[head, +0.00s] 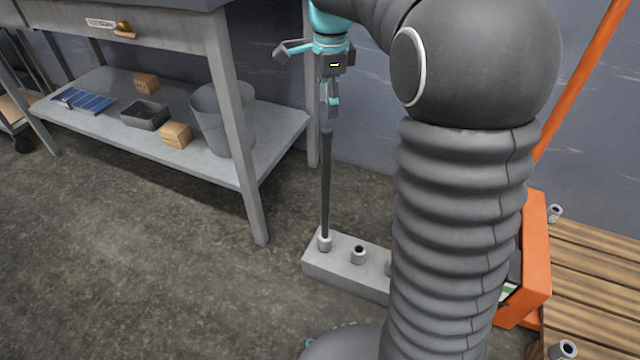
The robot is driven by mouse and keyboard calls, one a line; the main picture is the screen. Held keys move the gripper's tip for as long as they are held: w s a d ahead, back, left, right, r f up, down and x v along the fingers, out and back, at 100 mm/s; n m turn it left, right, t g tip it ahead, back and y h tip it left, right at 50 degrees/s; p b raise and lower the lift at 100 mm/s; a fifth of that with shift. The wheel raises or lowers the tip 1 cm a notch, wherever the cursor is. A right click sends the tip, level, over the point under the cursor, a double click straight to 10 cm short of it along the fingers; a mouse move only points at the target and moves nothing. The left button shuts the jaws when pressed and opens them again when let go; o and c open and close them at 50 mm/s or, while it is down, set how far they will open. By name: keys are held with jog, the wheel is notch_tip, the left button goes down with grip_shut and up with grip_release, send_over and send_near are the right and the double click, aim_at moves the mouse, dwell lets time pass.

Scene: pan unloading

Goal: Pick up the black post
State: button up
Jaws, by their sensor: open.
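The black post (325,185) stands upright in the left socket of a grey block (318,262) on the floor. My gripper (331,106) points down at the top of the post. Its fingers are open and seen nearly edge-on, with teal patches on them. The fingertips are at or just above the post's upper end; I cannot tell whether the post's top is between them. Another socket (358,254) in the block is empty, and my arm hides the block's right part.
A grey workbench (222,120) with a loaded lower shelf stands to the left. Its front leg is near the block. A grey wall is behind. An orange box (538,262) and a wooden pallet (600,275) are to the right. The floor at front left is clear.

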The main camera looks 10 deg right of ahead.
aim_at(325, 128)
jog(key=shift+w+f+m, duration=0.35)
jog(key=shift+w, duration=0.2)
jog(key=shift+w+f+m, duration=0.3)
jog(key=shift+w+m, duration=0.05)
jog(key=shift+w, duration=0.15)
jog(key=shift+w+f, duration=0.1)
jog(key=shift+f, duration=0.2)
notch_tip(325, 128, down, 8)
jog(key=shift+b, duration=0.6)
jog(key=shift+s+f+b, duration=0.15)
jog(key=shift+f+b, duration=0.05)
jog(key=shift+f, duration=1.15)
jog(key=shift+s+f+b, duration=0.1)
jog(key=shift+f+b, duration=0.05)
jog(key=shift+f, duration=1.15)
grip_shut()
